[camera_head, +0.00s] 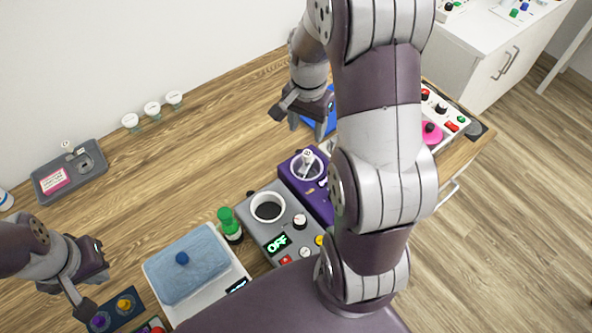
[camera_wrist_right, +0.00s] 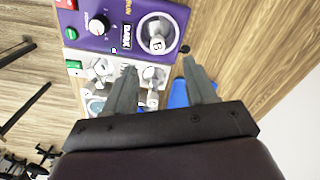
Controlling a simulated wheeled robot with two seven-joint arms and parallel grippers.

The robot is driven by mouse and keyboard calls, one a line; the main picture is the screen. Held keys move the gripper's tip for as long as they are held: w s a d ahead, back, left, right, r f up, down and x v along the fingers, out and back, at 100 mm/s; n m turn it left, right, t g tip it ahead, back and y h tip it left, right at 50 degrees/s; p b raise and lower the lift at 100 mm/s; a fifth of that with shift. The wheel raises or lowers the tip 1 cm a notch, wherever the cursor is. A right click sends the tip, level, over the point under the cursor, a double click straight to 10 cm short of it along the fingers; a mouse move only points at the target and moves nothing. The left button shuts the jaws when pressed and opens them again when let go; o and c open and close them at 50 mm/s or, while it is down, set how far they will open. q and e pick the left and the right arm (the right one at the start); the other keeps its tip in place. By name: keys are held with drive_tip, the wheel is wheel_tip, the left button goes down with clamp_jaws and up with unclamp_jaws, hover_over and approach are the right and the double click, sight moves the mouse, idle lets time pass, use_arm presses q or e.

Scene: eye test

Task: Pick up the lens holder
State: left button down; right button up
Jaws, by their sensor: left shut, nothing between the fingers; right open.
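No thing in view can be told for certain as the lens holder. A blue flat item (camera_head: 331,122) lies by my right gripper (camera_head: 303,119), partly hidden by my right arm. The blue item also shows in the right wrist view (camera_wrist_right: 179,97), between and behind the fingers. My right gripper is open and empty, its fingers (camera_wrist_right: 159,68) pointing toward a white panel (camera_wrist_right: 112,62) with small parts on it. My left gripper (camera_head: 84,307) is shut and empty at the lower left, above a dark block with coloured knobs (camera_head: 118,312).
A purple device (camera_head: 292,181) and grey device (camera_head: 262,231) stand mid-table, beside a green bottle (camera_head: 230,226) and blue-covered box (camera_head: 190,265). A grey tray (camera_head: 98,157) and three small cups (camera_head: 152,110) stand near the wall. Bare wood lies between.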

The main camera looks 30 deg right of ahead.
hover_over(308, 153)
wheel_tip(308, 153, down, 4)
drive_tip(key=shift+s+d+f+p, duration=0.1)
drive_tip(key=shift+d+p, duration=0.05)
drive_tip(key=shift+p, duration=0.15)
drive_tip(key=f, duration=0.2)
drive_tip(key=a+f, duration=0.1)
drive_tip(key=shift+w+f+p, duration=0.1)
drive_tip(key=shift+w+p, duration=0.3)
drive_tip(key=f, duration=0.2)
drive_tip(key=f+p, duration=0.1)
drive_tip(key=f, duration=0.1)
drive_tip(key=shift+s+d+f, duration=0.1)
drive_tip(key=shift+s+d, duration=0.3)
drive_tip(key=shift+w+f, duration=0.1)
drive_tip(key=shift+f, duration=0.1)
drive_tip(key=shift+w+a, duration=0.1)
drive_tip(key=shift+a, duration=0.05)
drive_tip(key=shift+c, duration=0.7)
drive_tip(key=shift+r, duration=0.1)
clamp_jaws()
use_arm(q)
wheel_tip(308, 153, up, 3)
drive_tip(key=shift+d+f, duration=0.1)
drive_tip(key=shift+f, duration=0.1)
